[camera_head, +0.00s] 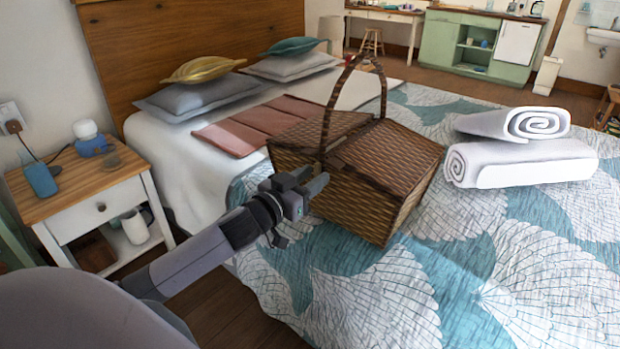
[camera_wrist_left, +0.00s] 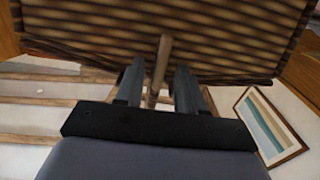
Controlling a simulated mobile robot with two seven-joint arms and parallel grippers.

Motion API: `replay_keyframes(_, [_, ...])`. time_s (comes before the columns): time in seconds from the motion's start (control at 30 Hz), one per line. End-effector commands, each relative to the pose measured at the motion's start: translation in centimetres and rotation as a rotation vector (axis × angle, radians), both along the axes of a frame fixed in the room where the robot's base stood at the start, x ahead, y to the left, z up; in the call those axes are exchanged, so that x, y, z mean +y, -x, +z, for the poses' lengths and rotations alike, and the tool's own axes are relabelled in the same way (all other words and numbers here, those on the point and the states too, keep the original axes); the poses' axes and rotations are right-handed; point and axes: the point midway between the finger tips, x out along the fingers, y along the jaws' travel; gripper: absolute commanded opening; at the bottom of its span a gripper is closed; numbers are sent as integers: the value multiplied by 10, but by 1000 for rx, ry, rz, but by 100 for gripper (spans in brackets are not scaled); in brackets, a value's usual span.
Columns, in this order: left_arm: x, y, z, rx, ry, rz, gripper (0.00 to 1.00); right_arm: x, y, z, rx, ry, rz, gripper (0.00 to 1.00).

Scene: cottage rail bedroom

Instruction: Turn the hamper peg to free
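The wicker hamper (camera_head: 375,180) stands on the bed with its lid down and its handle (camera_head: 328,115) upright. My left gripper (camera_head: 316,183) is at the hamper's near left side, with its fingertips close to the wicker. In the left wrist view the brown peg (camera_wrist_left: 160,65) sticks out from the hamper's wicker wall (camera_wrist_left: 220,45). The peg lies between the two fingers of my left gripper (camera_wrist_left: 158,80), with a narrow gap showing on each side. The fingers are apart. In the head view the peg is hidden. My right gripper is not in view.
The bed's patterned quilt (camera_head: 470,270) is clear in front of the hamper. Rolled white towels (camera_head: 530,160) lie to its right and a folded pink blanket (camera_head: 240,135) behind left. A wooden nightstand (camera_head: 80,185) with small items stands left of my left arm.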

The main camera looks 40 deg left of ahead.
Motion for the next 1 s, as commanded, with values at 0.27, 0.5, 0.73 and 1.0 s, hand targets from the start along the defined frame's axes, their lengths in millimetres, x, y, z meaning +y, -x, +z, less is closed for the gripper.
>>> replay_keyframes(0.27, [0, 0, 0, 0, 0, 0, 0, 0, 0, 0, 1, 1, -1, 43])
replay_keyframes(0.5, [0, 0, 1, -2, -31, 0, 0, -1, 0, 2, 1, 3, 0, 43])
replay_keyframes(0.73, [-1, 0, 3, -14, -152, 0, 0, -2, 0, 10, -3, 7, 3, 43])
replay_keyframes(1.0, [-2, 0, 2, -32, -393, 0, 0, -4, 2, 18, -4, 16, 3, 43])
